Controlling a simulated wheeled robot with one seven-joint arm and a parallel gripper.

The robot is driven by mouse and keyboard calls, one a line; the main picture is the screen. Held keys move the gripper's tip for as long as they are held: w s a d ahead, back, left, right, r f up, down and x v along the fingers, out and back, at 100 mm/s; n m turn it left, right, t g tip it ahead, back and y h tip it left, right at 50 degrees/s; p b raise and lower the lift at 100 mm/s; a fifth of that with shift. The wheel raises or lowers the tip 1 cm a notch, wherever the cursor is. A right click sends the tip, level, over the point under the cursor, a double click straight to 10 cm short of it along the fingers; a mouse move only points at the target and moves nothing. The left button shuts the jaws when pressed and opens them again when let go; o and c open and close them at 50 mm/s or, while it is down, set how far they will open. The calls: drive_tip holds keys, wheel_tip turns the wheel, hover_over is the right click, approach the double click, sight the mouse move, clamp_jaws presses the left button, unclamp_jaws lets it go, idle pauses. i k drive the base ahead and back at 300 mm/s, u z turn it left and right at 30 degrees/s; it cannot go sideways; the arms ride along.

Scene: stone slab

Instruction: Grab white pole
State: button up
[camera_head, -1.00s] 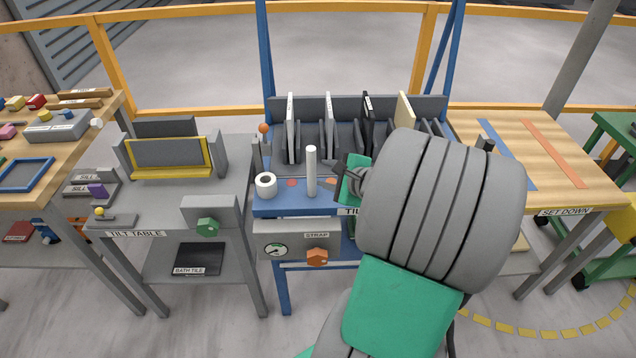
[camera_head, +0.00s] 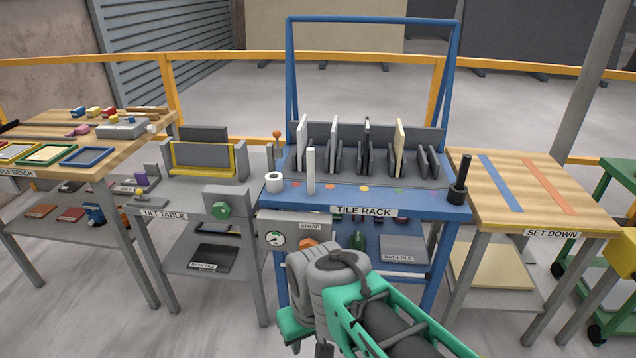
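The white pole (camera_head: 311,172) stands upright on the front ledge of the blue tile rack (camera_head: 420,206), left of the middle. Nothing holds it or touches it. My arm reaches in from the bottom right, low in front of the rack, with its grey and green links below the pole. My gripper's fingertips do not show; they are out of the picture or behind my arm.
A white roll (camera_head: 274,182) stands left of the pole. Upright tiles, among them a cream tile (camera_head: 399,148), fill slots behind it. A black post (camera_head: 459,180) stands at the ledge's right end. The tilt table (camera_head: 160,200) and set-down table (camera_head: 520,195) flank the rack.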

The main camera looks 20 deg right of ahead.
sight(310, 151)
drive_tip(key=u, duration=0.55)
drive_tip(key=i, duration=1.05)
drive_tip(key=u, duration=0.5)
